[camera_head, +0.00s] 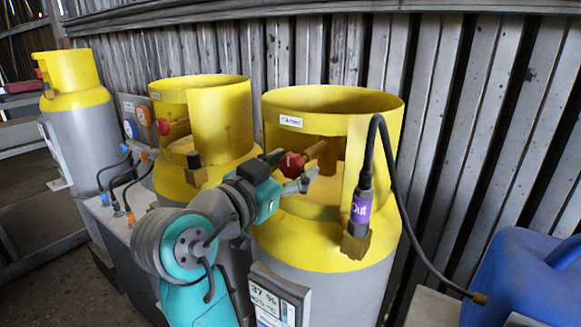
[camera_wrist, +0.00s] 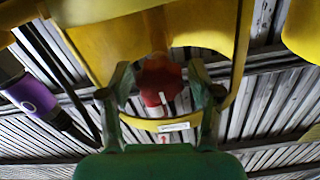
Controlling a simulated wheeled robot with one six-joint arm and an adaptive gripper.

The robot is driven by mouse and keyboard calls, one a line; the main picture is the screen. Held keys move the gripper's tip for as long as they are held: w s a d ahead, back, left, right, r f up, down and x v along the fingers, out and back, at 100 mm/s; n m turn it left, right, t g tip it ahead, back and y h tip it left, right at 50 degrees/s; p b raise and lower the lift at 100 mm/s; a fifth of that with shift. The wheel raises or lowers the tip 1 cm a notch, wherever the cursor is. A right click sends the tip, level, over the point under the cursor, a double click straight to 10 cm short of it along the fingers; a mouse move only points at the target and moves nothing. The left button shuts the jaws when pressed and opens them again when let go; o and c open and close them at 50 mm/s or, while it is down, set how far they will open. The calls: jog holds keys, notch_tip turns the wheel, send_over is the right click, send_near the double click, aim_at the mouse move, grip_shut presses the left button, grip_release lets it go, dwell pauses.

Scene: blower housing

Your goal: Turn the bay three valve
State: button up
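The red valve knob (camera_head: 291,164) sits in the collar opening of the nearest yellow-topped cylinder (camera_head: 335,105), third from the left. My gripper (camera_head: 293,171) is at this knob. In the wrist view the red knob (camera_wrist: 158,80) lies between the two fingers of my gripper (camera_wrist: 160,88). The fingers are apart, with a narrow gap showing on each side of the knob. I cannot tell whether a fingertip touches it. The collar's small label is too small to read surely.
A purple-banded connector (camera_head: 361,208) with a black hose stands at the right of this cylinder. A second yellow-topped cylinder (camera_head: 225,110) and a third (camera_head: 75,100) stand to the left. A display (camera_head: 275,300) is in front. A blue jug (camera_head: 525,275) is at right.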

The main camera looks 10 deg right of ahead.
jog(key=c, duration=0.7)
jog(key=shift+n, duration=0.4)
jog(key=n, duration=0.3)
jog(key=shift+n, duration=0.4)
jog(key=n, duration=1)
jog(key=shift+n, duration=0.4)
jog(key=n, duration=0.5)
jog(key=shift+n, duration=0.4)
